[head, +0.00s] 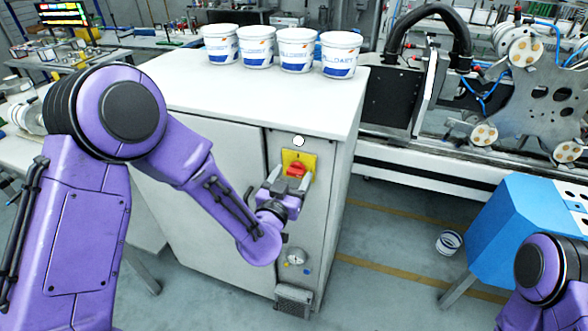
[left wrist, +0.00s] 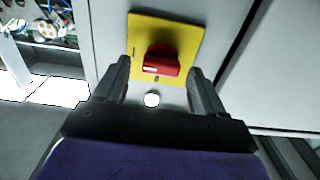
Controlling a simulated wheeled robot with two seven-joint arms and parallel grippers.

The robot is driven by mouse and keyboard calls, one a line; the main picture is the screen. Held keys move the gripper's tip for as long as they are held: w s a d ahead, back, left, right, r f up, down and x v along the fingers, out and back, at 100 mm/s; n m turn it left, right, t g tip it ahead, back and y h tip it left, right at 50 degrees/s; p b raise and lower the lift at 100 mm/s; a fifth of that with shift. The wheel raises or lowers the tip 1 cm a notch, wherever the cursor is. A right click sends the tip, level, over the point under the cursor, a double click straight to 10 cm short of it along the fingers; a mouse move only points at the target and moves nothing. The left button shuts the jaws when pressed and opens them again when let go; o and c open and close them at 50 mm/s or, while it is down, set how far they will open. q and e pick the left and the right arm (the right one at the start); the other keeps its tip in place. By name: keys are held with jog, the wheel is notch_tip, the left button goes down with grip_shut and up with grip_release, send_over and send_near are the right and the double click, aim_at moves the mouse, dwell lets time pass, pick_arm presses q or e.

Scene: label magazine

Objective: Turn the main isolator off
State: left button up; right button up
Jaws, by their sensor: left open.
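The main isolator is a red rotary knob (head: 297,170) on a yellow plate (head: 311,158), on the narrow front panel of a grey cabinet. In the left wrist view the red knob (left wrist: 161,62) has a white mark on its grip, and the yellow plate (left wrist: 187,36) carries small dark marks. I cannot tell for sure which mark the knob points at. My left gripper (head: 287,182) is open in front of the knob. In the left wrist view its two fingers (left wrist: 160,78) stand either side of the knob, with visible gaps. My right gripper is out of view.
A round white lamp (head: 299,141) sits above the plate. Several white tubs (head: 257,47) stand on the cabinet top (head: 190,82). A gauge (head: 297,256) is lower on the panel. A blue box (head: 510,235) stands at right, with a small bucket (head: 448,242) on the floor.

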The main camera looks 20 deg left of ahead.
pick_arm(q)
jog(key=shift+w, duration=0.85)
jog(key=c, duration=1)
jog(key=shift+o, duration=0.2)
